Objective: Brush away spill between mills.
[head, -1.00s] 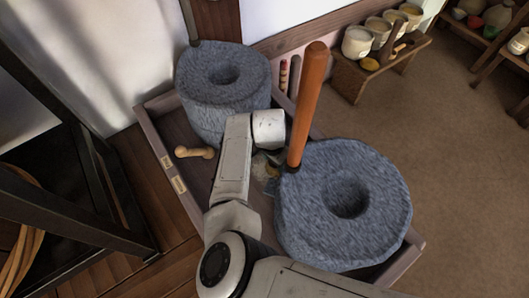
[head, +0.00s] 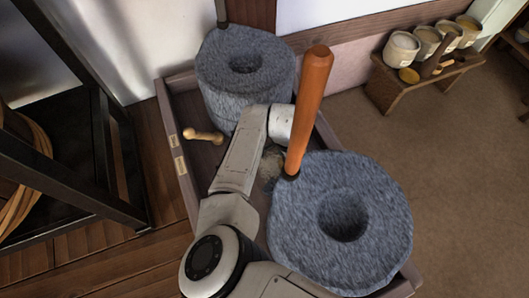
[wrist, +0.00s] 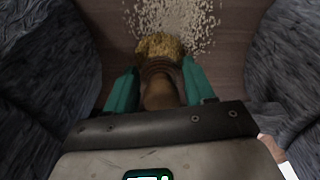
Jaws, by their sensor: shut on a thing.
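Two grey stone mills stand in a wooden tray, the far mill (head: 225,95) and the near mill (head: 385,215), each with a round hollow on top. An upright orange handle (head: 311,100) rises from the near mill's edge. In the wrist view my gripper (wrist: 160,82) is shut on a brush (wrist: 160,46) with a wooden handle and yellow bristles. The spill (wrist: 180,18) of pale grains lies on the wood between the stones, right at the bristle tips. In the head view my arm hides the gripper and brush, and only part of the spill (head: 272,165) shows.
A small turned wooden piece (head: 205,136) lies at the tray's left side. The tray rim (head: 181,150) runs around the mills. Stone walls stand close on both sides of my gripper. A low bench (head: 425,80) with several pots is at the upper right, with open floor before it.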

